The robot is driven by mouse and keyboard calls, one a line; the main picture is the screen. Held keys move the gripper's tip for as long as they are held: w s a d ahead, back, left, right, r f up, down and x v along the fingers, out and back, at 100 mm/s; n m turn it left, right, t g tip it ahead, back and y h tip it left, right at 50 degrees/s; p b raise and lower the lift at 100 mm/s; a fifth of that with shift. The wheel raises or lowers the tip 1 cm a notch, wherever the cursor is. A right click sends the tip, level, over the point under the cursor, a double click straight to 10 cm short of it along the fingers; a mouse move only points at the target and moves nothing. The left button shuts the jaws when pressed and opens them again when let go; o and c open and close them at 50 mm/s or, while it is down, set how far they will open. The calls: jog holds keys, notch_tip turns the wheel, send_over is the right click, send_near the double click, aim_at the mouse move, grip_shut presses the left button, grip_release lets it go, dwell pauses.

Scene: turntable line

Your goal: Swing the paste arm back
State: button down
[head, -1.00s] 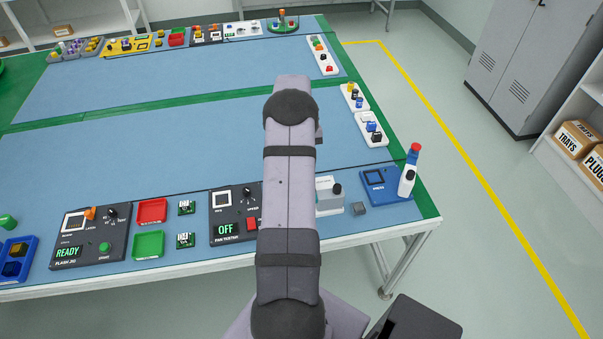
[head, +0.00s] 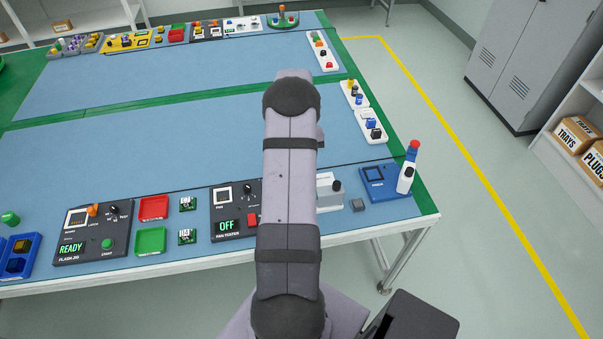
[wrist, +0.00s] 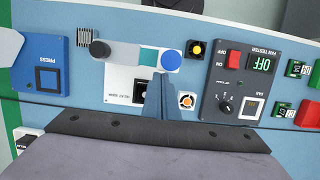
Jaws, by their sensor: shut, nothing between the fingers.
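A white station (wrist: 118,70) with a dark socket and a teal pad (wrist: 149,56) lies ahead of my fingers in the wrist view. A round blue knob (wrist: 171,60), which may belong to the paste arm, sits at its right; the arm itself is hard to make out. A dark grey knob (wrist: 99,48) is at its left. My gripper (wrist: 158,78) is shut and empty, its tips over the station just below the blue knob in the picture. I cannot tell whether they touch it. In the head view my arm hides the gripper and most of the station (head: 328,191).
The fan tester (wrist: 230,85) stands right of the station in the wrist view, with small fans (wrist: 195,48) between. The blue press (wrist: 40,65) is at the left. A grey heat sink (wrist: 84,36) lies near the station. Open blue table (head: 190,130) lies beyond in the head view.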

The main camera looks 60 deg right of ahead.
jog(key=shift+s+a+n+h, duration=0.15)
jog(key=shift+s+a+n, duration=0.25)
jog(key=shift+a+n, duration=0.35)
jog(key=shift+s+a+n+h, duration=0.15)
jog(key=shift+s+a+n, duration=0.2)
jog(key=shift+a+n, duration=0.4)
jog(key=shift+s+a+n+g+h+p, duration=0.2)
jog(key=shift+s+a+n, duration=0.25)
jog(key=shift+n, duration=0.3)
jog(key=shift+s+a+n+g+h+p, duration=0.15)
jog(key=shift+s+a+n+g, duration=0.1)
jog(key=shift+s+n, duration=0.4)
jog(key=shift+w, duration=0.1)
jog(key=shift+w, duration=0.15)
jog(key=shift+w+d, duration=0.2)
jog(key=shift+w, duration=0.4)
jog(key=w+b+v, duration=0.2)
jog(key=b+v, duration=0.1)
jog(key=v, duration=0.7)
jog(key=shift+d, duration=0.4)
jog(key=shift+w, duration=0.15)
